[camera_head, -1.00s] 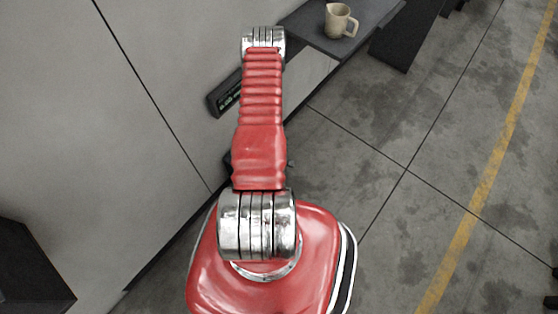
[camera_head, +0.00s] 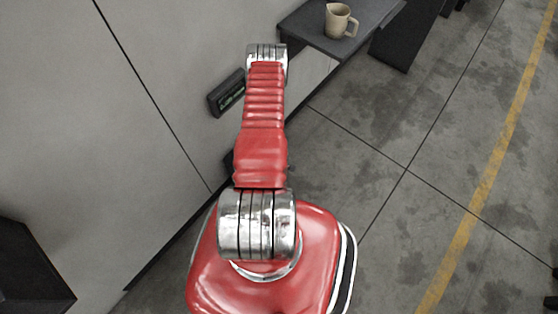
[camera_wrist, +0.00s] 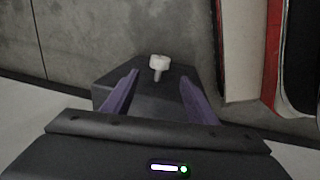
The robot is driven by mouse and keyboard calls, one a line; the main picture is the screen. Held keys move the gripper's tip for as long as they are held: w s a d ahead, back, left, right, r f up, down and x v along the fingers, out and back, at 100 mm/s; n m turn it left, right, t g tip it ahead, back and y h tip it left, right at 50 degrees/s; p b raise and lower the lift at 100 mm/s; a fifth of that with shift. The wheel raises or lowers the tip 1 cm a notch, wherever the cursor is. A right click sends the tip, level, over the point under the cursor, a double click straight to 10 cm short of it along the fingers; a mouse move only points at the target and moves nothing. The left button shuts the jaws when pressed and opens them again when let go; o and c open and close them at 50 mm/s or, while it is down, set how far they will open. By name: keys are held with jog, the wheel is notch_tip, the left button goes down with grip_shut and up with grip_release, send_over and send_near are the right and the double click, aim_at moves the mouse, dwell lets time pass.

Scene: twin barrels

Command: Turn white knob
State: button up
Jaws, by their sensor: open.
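The white knob (camera_wrist: 159,62) shows in the wrist view, on the face of a dark box (camera_wrist: 140,78) mounted at the wall. A short stem shows below the knob's round head. My gripper (camera_wrist: 158,80) is open, with its two purple fingers apart on either side of the knob's stem. The knob lies between and a little beyond the fingertips; I cannot tell whether either finger touches it. In the head view the knob and my gripper are hidden behind my arm.
In the head view a small dark panel with a green display (camera_head: 228,93) is on the wall left of my arm. A beige jug (camera_head: 340,21) stands on a dark shelf (camera_head: 300,28) at the top. Open concrete floor (camera_head: 400,130) with a yellow line lies to the right.

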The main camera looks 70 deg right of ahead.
jog(key=shift+s+d+f, duration=0.1)
jog(key=shift+d+f, duration=0.1)
jog(key=shift+f, duration=1.35)
jog(key=shift+s+d+f, duration=0.1)
jog(key=shift+d+f, duration=0.1)
jog(key=shift+f, duration=1.3)
jog(key=shift+s+d+f, duration=0.1)
jog(key=shift+d+f, duration=0.1)
jog(key=shift+f, duration=1.35)
jog(key=shift+w+a, duration=0.1)
jog(key=c, duration=1.1)
